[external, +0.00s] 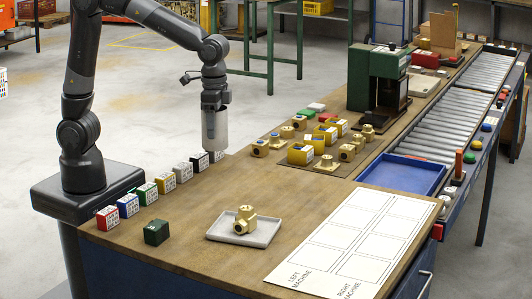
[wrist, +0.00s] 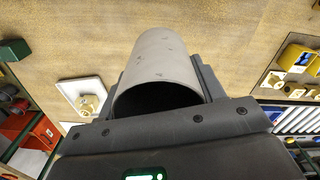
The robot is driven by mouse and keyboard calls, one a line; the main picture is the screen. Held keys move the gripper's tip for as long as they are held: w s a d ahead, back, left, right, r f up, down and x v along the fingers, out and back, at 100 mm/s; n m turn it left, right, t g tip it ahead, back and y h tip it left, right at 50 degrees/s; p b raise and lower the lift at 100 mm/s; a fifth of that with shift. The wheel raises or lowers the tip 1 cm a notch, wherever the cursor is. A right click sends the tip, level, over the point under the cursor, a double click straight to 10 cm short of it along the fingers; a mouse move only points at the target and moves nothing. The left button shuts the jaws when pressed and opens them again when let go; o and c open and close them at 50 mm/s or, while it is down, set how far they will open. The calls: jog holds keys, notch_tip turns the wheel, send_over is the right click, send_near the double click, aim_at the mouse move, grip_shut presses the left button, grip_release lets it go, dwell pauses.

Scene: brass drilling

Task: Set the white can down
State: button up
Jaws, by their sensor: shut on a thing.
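The white can (external: 215,132) is a plain pale cylinder, upright below my gripper (external: 214,107) in the external view. My gripper is shut on it. In the wrist view the can (wrist: 164,58) fills the middle, between the two dark fingers, with its open, dark near end facing the camera. The can's lower end is at the back edge of the wooden table (external: 190,215), close to the row of small blocks. I cannot tell whether it touches the table top.
A row of coloured blocks (external: 166,183) runs along the table's back edge. A grey tray (external: 265,237) holds a brass fitting (external: 244,220). Brass parts and yellow bins (external: 300,154) stand to the right. A white labelled sheet (external: 350,240) lies at front right. The table's middle is clear.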

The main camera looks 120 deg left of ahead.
jog(key=shift+w+a+f, duration=0.15)
jog(key=shift+a+f, duration=1.7)
jog(key=shift+a, duration=0.45)
jog(key=shift+w+a+f, duration=0.15)
jog(key=shift+a+f, duration=1.65)
jog(key=shift+a, duration=0.55)
jog(key=shift+w+a+f, duration=0.15)
jog(key=shift+a+f, duration=1.7)
jog(key=shift+a, duration=0.45)
jog(key=shift+f, duration=0.1)
jog(key=o, duration=1)
